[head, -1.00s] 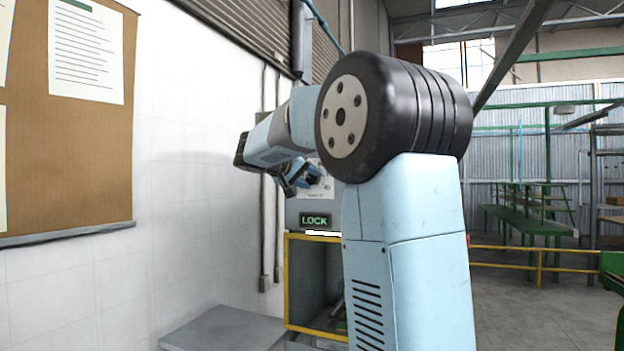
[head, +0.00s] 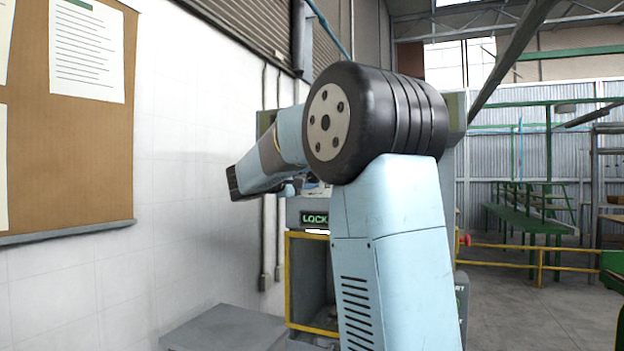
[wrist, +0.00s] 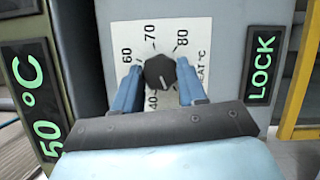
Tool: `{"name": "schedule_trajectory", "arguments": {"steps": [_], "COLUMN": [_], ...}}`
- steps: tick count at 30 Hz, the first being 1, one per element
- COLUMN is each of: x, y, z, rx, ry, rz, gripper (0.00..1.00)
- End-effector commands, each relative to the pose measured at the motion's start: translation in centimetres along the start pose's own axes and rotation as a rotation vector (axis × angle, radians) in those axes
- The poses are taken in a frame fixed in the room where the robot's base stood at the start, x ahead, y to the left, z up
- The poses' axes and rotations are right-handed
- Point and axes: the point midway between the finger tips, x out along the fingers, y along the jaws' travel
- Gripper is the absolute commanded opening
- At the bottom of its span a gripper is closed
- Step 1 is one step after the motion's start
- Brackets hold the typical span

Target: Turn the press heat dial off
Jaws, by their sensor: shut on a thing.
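The press heat dial (wrist: 159,71) is a dark round knob on a white scale plate (wrist: 190,28) marked 40, 60, 70, 80 and °C in the wrist view. A short pale mark shows on the knob's lower part; its exact setting is hard to read. My gripper (wrist: 160,80) has its two blue fingers on either side of the knob and is shut on it. In the head view my arm hides the dial and most of the gripper.
A green-lit display (wrist: 37,98) reads 50 °C left of the dial. A LOCK sign (wrist: 262,66) is lit at the right, also in the head view (head: 315,218). A yellow-framed opening (head: 288,285) lies below. A grey surface (head: 225,330) stands by the wall.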

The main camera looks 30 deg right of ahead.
Motion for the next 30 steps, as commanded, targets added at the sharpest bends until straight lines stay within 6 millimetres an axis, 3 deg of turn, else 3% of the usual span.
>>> {"name": "schedule_trajectory", "arguments": {"steps": [12,30], "x": [-0.27,-0.15], "y": [-0.66,-0.73], "z": [-0.38,-0.32], "rx": [-0.210,-0.250], "ry": [0.010,0.008], "rz": [0.080,0.095], "gripper": [0.11,0.11]}}
